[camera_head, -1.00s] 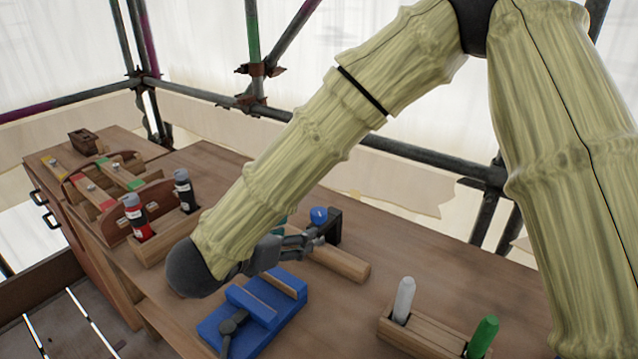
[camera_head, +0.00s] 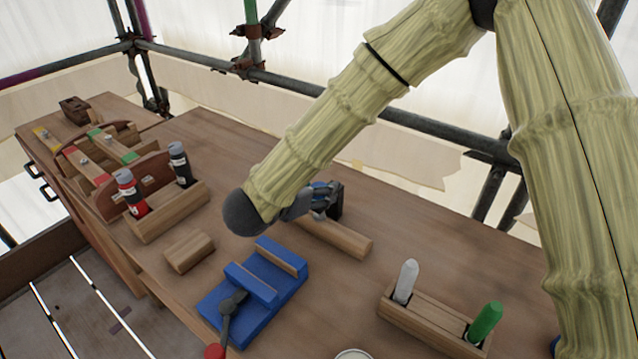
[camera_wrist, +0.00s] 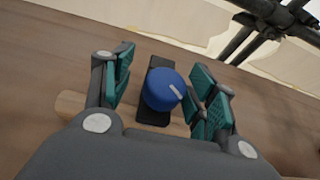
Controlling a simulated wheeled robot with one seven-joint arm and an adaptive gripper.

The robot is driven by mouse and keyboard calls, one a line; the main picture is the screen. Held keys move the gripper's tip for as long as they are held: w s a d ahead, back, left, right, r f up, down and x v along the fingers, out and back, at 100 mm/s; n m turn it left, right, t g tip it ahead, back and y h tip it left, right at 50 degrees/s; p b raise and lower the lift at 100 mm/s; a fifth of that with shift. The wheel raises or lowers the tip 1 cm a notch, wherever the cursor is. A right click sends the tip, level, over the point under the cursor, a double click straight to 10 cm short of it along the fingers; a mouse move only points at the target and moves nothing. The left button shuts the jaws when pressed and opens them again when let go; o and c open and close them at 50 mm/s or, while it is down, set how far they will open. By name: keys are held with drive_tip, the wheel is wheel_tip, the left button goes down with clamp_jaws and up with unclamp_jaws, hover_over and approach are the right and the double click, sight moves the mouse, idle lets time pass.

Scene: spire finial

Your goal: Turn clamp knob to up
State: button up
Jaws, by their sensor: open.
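My gripper (camera_wrist: 165,82) is open, with one green-padded finger on each side of the knob. Gaps show between knob and pads. My gripper also shows in the head view (camera_head: 318,200).
A blue vise (camera_head: 250,290) with a dark handle stands in front of my gripper. A wooden block (camera_head: 189,250) and a bottle rack (camera_head: 165,212) are to the left. A marker holder (camera_head: 430,320) is at right. Scaffold tubes (camera_head: 300,84) run behind the bench.

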drive_tip(key=shift+w+d+r, duration=0.1)
drive_tip(key=shift+w+d, duration=0.05)
drive_tip(key=shift+w, duration=0.05)
drive_tip(key=shift+s+d+r, duration=0.2)
drive_tip(key=shift+s+r, duration=0.2)
drive_tip(key=shift+s, duration=0.35)
drive_tip(key=shift+w+f, duration=0.45)
drive_tip(key=shift+w, duration=0.15)
drive_tip(key=shift+c, duration=0.7)
drive_tip(key=shift+s+a+r, duration=0.1)
drive_tip(key=shift+s+r, duration=0.1)
drive_tip(key=c, duration=0.9)
drive_tip(key=shift+f+n+b, duration=0.15)
drive_tip(key=shift+n+b, duration=0.15)
drive_tip(key=shift+b, duration=0.2)
